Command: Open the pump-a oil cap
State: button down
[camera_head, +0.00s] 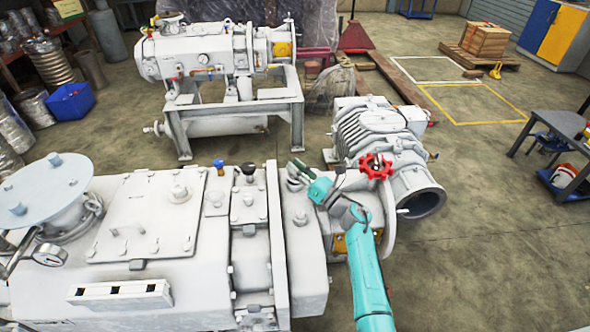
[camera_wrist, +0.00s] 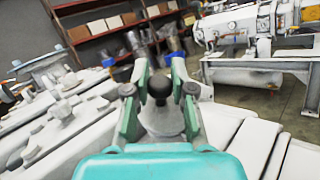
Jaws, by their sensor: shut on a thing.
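The large pale grey pump (camera_head: 140,240) fills the lower left of the head view. On its top right end, a grey round cap (camera_head: 294,184) sits beside my gripper (camera_head: 304,170). In the wrist view, my gripper (camera_wrist: 159,72) has its teal fingers on either side of this grey cap (camera_wrist: 165,120), shut on it. A black round knob (camera_wrist: 158,88) shows between the fingertips. In the head view a black knob (camera_head: 248,168) and a blue knob (camera_head: 219,165) stand left of the cap. The cap's lower part and the contact faces are partly hidden. I cannot tell whether any knob is named pump-a oil cap.
A red handwheel valve (camera_head: 376,167) and a ribbed motor (camera_head: 365,130) stand close to the right of my gripper. A second pump on a frame (camera_head: 240,110) is behind. A blue bin (camera_head: 71,103) is at left.

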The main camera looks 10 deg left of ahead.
dwell(0.3)
jog(key=c, duration=1)
grip_release()
jog(key=s+d, duration=0.2)
jog(key=d, duration=0.1)
jog(key=s+d, duration=0.2)
jog(key=d, duration=0.2)
jog(key=s+d, duration=0.3)
jog(key=d, duration=0.1)
jog(key=shift+d+f, duration=0.15)
